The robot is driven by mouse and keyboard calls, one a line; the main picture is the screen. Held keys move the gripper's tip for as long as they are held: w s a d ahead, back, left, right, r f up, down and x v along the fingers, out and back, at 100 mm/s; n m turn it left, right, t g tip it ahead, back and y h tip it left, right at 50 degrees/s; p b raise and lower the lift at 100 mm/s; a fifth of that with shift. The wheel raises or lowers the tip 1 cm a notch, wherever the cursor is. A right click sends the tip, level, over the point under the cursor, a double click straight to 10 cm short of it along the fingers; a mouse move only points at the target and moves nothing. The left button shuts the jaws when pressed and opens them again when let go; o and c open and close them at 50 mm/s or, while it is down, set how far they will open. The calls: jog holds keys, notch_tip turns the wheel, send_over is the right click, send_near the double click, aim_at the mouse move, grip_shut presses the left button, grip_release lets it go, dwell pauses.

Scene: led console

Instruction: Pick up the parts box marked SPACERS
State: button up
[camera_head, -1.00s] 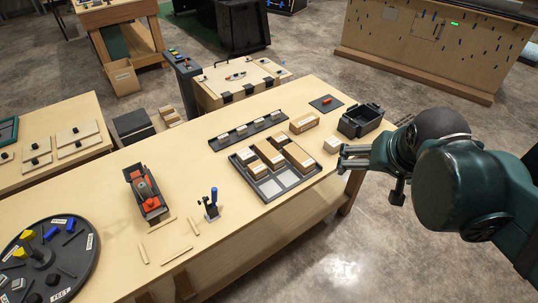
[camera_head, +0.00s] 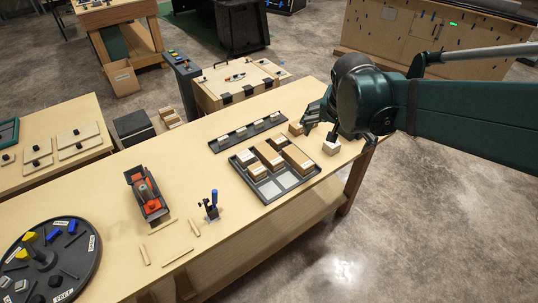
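Several small wooden parts boxes (camera_head: 258,170) with pale label faces stand in a dark compartment tray (camera_head: 268,197) at the right end of the table. One small pale box (camera_head: 331,148) stands outside the tray, at its right. Another wooden box (camera_head: 295,129) stands behind the tray, partly hidden by my gripper. The labels are too small to read, so I cannot tell which box is marked SPACERS. My gripper (camera_head: 321,131) points down over the table, behind the tray and close to the small pale box. Its fingers look apart, with nothing seen between them.
A dark rail with several labelled slots (camera_head: 248,133) lies behind the tray. A round dark turntable (camera_head: 75,275) sits at the far left. My arm hides the table's back right corner.

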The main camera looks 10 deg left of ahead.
jog(key=w+a+f+m+g+h+p, duration=0.1)
jog(key=w+a+f, duration=0.3)
jog(key=w+a, duration=0.15)
jog(key=w+a+f+m, duration=0.1)
jog(key=w+a+f, duration=0.35)
jog(key=a, duration=0.25)
jog(key=m+h+p, duration=0.1)
jog(key=m+p, duration=0.1)
jog(key=m, duration=0.1)
send_near(268, 152)
jog(key=shift+w+d+f, duration=0.6)
jog(key=shift+w, duration=0.05)
jog(key=shift+a+f, duration=0.4)
jog(key=shift+f, duration=0.1)
jog(key=shift+w, duration=0.1)
jog(key=shift+x, duration=1.3)
jog(key=shift+d, duration=0.1)
jog(key=shift+s+x, duration=0.25)
jog(key=shift+x, duration=1.05)
jog(key=shift+s+x, duration=0.2)
jog(key=shift+x, duration=1.1)
jog(key=shift+c, duration=0.7)
